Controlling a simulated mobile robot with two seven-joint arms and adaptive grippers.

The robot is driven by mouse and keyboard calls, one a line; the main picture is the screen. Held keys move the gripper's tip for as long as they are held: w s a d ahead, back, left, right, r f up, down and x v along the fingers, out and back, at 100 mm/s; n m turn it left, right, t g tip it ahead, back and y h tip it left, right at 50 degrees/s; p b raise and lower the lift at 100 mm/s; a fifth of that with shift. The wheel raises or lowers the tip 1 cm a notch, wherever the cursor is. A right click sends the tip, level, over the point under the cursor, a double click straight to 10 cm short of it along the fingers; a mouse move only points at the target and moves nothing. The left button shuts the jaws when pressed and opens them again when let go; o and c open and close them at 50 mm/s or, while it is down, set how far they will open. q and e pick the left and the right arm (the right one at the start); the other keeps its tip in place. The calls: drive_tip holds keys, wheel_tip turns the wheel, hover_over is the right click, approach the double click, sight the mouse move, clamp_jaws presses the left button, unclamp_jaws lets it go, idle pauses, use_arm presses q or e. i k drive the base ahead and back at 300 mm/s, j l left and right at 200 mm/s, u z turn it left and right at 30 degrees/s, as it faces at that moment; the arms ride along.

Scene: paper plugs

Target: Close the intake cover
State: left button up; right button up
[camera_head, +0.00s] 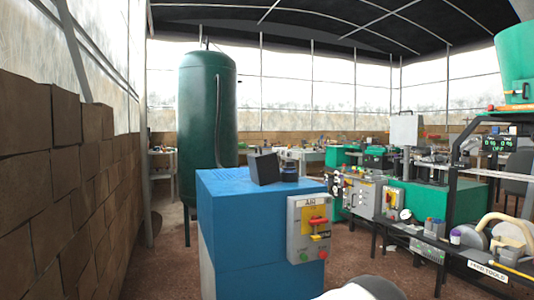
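No part in view is clearly marked as the intake cover. On top of the blue cabinet (240,210) stands a dark, tilted, box-like piece (264,168). A short dark round fitting (289,174) sits just to its right; I cannot tell whether the two are joined, or whether either is the cover. A grey panel (309,228) marked "AIR" is on the cabinet's front, with a red and yellow handle (318,222), a green button and a red button. White and dark rounded parts at the bottom edge seem to be my arm. Neither gripper shows.
A tall green tank (207,125) stands behind the cabinet. A brick wall (50,190) runs along the left. A long machine bench (430,225) with a green hopper (515,70) fills the right. Brown floor (165,265) is open between wall and cabinet.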

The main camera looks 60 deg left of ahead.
sight(265, 169)
drive_tip(key=j+u, duration=0.15)
drive_tip(key=j, duration=0.3)
drive_tip(key=i+j+u, duration=0.15)
drive_tip(key=j, duration=0.3)
drive_tip(key=j+u, duration=0.15)
drive_tip(key=j, duration=0.35)
drive_tip(key=j+u, duration=0.15)
drive_tip(key=u, duration=0.25)
drive_tip(key=i+j+u, duration=0.1)
drive_tip(key=u, duration=0.3)
drive_tip(key=i+j+u, duration=0.1)
drive_tip(key=u, duration=0.3)
drive_tip(key=i, duration=0.05)
